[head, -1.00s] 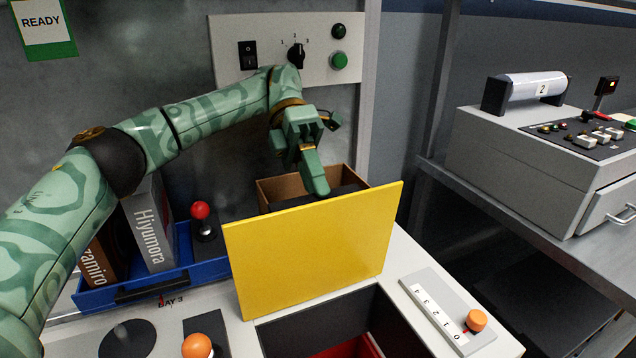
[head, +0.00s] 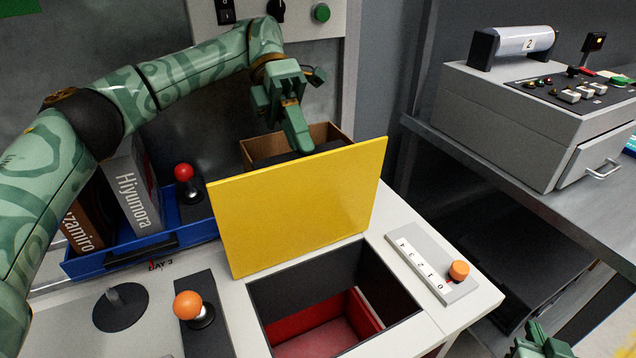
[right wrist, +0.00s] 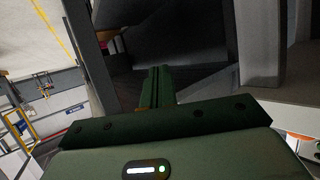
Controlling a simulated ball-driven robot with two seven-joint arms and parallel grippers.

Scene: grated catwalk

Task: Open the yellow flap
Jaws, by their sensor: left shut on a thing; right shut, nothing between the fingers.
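The yellow flap (head: 300,205) stands raised, close to upright, at the back edge of a rectangular opening (head: 330,290) in the light grey counter. Inside the opening are dark walls and a red bin (head: 325,330). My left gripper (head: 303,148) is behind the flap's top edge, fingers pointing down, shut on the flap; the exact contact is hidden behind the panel. My right gripper (head: 540,345) is at the bottom right of the head view, away from the flap. In the right wrist view its fingers (right wrist: 157,85) are together and empty.
A brown box (head: 290,140) stands behind the flap. A blue tray (head: 140,250) with books is at left. A red-knobbed lever (head: 184,173), an orange knob (head: 188,305) and an orange slider (head: 459,270) stand around the opening. A grey console (head: 530,115) sits on the right-hand bench.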

